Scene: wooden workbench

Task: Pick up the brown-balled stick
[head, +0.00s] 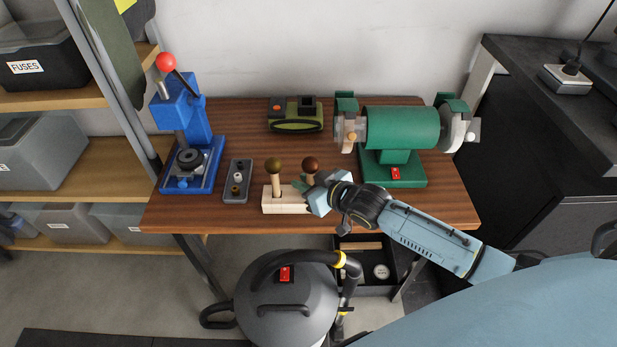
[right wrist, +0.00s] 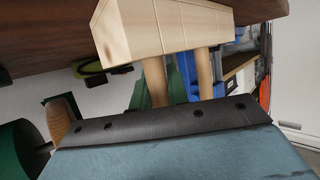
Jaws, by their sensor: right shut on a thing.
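The brown-balled stick (head: 311,165) stands upright in a pale wooden block (head: 285,203) near the front of the bench. A second stick with an olive ball (head: 275,165) stands to its left in the same block. My right gripper (head: 308,187) reaches in from the right and is shut on the brown-balled stick below its ball. My left gripper is not in view.
A grey holder (head: 237,182) and a blue press (head: 187,130) stand to the left. A green bench grinder (head: 400,128) stands behind my right arm. An olive-green box (head: 296,115) sits at the back. A grey vacuum (head: 285,305) stands in front of the bench.

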